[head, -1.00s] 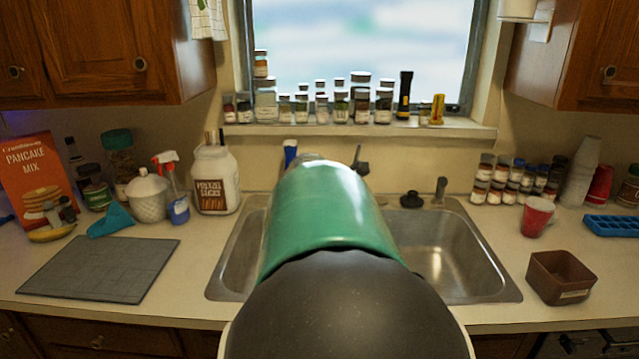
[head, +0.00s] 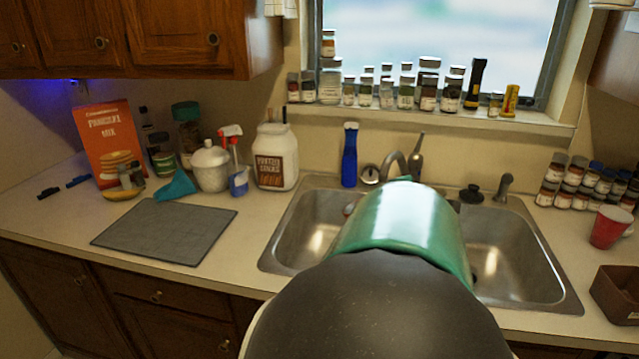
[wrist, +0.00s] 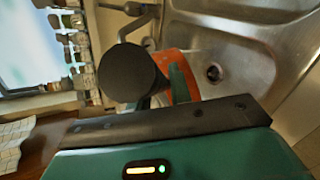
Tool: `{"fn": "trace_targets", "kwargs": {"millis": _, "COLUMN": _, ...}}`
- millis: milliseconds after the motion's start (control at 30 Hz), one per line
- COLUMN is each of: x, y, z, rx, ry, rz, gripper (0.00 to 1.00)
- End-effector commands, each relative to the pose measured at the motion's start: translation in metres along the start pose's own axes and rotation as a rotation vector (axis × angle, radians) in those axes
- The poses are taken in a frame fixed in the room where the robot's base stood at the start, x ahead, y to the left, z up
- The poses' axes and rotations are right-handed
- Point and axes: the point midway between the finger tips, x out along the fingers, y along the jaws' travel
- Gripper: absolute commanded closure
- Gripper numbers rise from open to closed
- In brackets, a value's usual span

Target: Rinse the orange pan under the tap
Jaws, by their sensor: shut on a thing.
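The orange pan (wrist: 176,64) shows in the wrist view as an orange curved piece over the steel sink, partly hidden behind a dark round cylinder that looks like its handle end. My gripper (wrist: 181,84) is shut on the pan; only a green strip of a finger shows there. In the head view my own arm hides the gripper and most of the pan. A small reddish patch beside the arm in the left basin may be its edge. The curved metal tap (head: 396,160) stands behind the sink, just beyond my arm.
The double steel sink (head: 545,283) lies ahead. Jars line the sill. A pretzel jar (head: 276,158) and a grey mat (head: 165,231) are left; a red cup (head: 609,228) and brown box (head: 617,291) are right.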

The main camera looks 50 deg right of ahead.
Motion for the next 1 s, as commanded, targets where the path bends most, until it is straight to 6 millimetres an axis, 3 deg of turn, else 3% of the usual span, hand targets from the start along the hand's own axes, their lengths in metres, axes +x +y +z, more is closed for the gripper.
{"fn": "trace_targets", "kwargs": {"millis": 267, "x": 0.003, "y": -0.016, "z": 0.004, "rx": 0.064, "ry": 0.012, "rz": 0.043, "gripper": 1.00}}
{"fn": "trace_targets", "kwargs": {"millis": 1000, "x": 0.029, "y": -0.086, "z": -0.007, "rx": 0.347, "ry": 0.093, "rz": 0.252, "gripper": 1.00}}
